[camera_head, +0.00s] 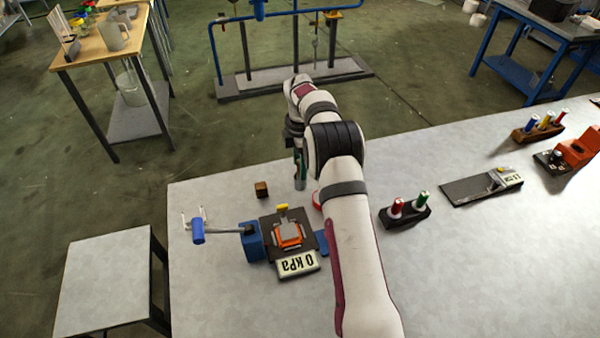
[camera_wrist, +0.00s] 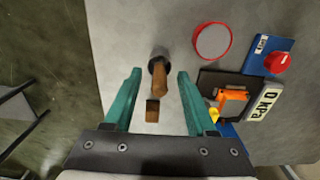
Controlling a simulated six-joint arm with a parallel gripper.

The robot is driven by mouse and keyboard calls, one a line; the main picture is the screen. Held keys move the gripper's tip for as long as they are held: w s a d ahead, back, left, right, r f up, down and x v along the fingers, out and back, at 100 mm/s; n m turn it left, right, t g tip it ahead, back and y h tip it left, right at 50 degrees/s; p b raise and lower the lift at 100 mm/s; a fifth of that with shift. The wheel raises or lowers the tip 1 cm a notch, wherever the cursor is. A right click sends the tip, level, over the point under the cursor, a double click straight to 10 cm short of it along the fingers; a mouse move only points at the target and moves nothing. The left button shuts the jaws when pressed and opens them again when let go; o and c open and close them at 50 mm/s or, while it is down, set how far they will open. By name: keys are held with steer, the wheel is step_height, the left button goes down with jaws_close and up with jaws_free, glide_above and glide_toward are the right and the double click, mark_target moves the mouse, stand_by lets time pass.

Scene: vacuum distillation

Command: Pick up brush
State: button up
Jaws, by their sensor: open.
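The brush (camera_wrist: 160,80) shows in the wrist view as a brown wooden handle with a dark round end. It appears in the gap between the two teal fingers of my gripper (camera_wrist: 160,72), with space on either side. The fingers are open and do not touch it; how far below them it is, I cannot tell. In the head view my gripper (camera_head: 300,168) points down over the table's far left part, and I cannot make out the brush clearly there.
A small wooden block (camera_wrist: 152,110) is close to the brush; it also shows in the head view (camera_head: 262,189). A red-rimmed round dish (camera_wrist: 213,41) lies to the right. A vacuum device with a 0 kPa display (camera_head: 297,264) stands nearer. A rack with red and green items (camera_head: 405,211) is right of my arm.

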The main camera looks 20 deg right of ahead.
jaws_close()
steer(key=shift+r, duration=0.1)
stand_by(0.3)
steer(key=r, duration=0.4)
steer(key=shift+s+d+r, duration=0.1)
steer(key=shift+d+r, duration=0.15)
steer(key=s+d+r, duration=0.6)
steer(key=s+d, duration=0.1)
steer(key=d, duration=0.1)
steer(key=shift+d+r, duration=0.25)
steer(key=shift+d, duration=0.05)
